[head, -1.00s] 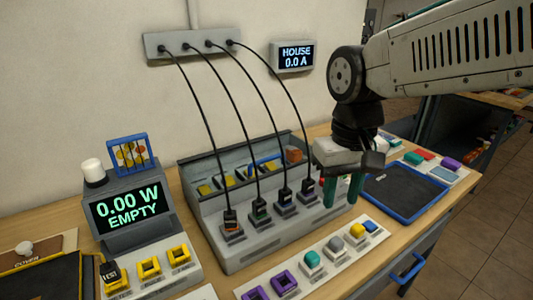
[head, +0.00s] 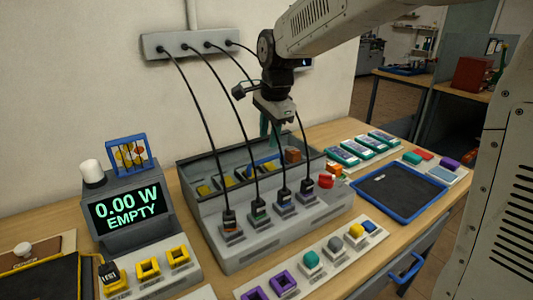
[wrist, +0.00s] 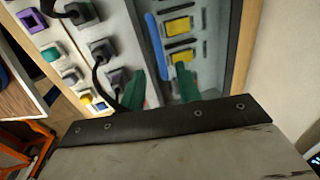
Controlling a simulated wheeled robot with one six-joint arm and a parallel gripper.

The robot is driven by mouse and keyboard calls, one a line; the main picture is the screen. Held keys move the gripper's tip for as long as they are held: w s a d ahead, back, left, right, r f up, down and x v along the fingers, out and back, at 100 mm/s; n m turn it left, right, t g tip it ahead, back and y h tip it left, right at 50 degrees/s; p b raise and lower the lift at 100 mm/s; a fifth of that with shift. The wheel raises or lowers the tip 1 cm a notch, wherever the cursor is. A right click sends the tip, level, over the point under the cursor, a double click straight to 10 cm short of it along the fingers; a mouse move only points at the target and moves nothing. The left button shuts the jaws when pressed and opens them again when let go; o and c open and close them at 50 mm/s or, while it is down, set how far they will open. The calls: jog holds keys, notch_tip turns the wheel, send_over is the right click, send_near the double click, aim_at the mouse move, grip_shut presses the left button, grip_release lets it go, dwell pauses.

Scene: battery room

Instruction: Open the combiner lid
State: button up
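The combiner appears to be the long grey box (head: 240,250) in the head view, with several black cables plugged into its front deck. Behind the deck is a long trough divided into compartments, its rear wall (head: 200,163) standing at the back. Yellow and blue pieces show inside. I cannot make out a separate lid or its state. My gripper (head: 269,138) points down above the right part of the trough, partly behind a cable.
The cables hang from a wall strip (head: 190,45) close to my gripper. A red knob (head: 325,181) is at the box's right end. A blue-rimmed tray (head: 388,219) lies to the right.

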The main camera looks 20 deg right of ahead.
aim_at(266, 160)
jog(key=f, duration=0.4)
jog(key=w+f, duration=0.1)
jog(key=f, duration=0.1)
jog(key=shift+w+a+f, duration=0.1)
jog(key=shift+a+f, duration=0.1)
jog(key=shift+f, duration=0.1)
grip_shut()
